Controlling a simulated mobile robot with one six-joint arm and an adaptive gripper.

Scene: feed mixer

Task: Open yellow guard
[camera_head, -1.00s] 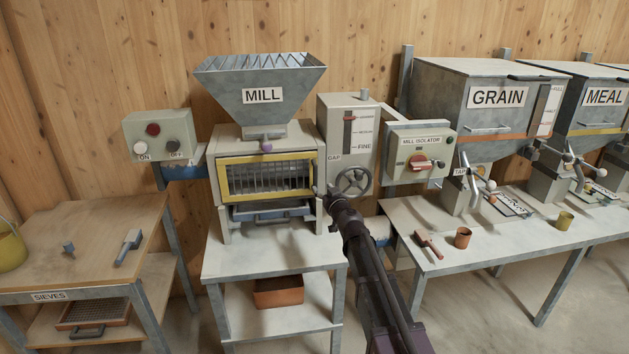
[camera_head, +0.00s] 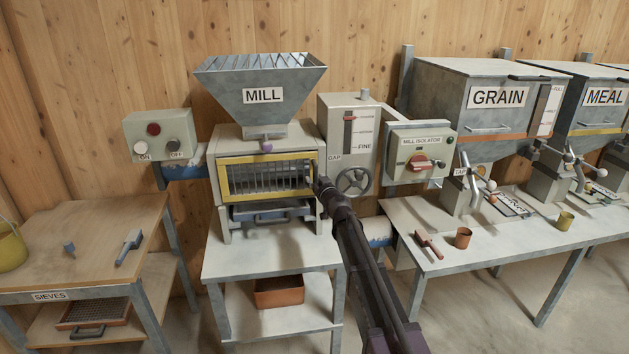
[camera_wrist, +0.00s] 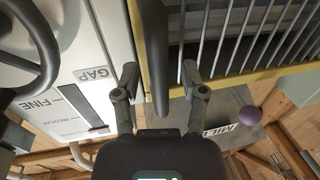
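The yellow guard (camera_head: 268,197) is a yellow frame with grey bars across the front of the mill, and it looks closed. In the wrist view the guard's yellow edge (camera_wrist: 142,70) runs beside a dark bar handle (camera_wrist: 155,45). My gripper (camera_head: 321,183) is at the guard's right edge. In the wrist view my gripper (camera_wrist: 159,77) is open, one finger on each side of the handle, with gaps showing between fingers and handle. In the head view my gripper hides the handle.
The gap handwheel (camera_head: 353,181) is close to the right of my gripper. The mill isolator box (camera_head: 420,150) is further right. A purple knob (camera_head: 266,147) sits above the guard. A blue-edged drawer (camera_head: 270,213) lies below it.

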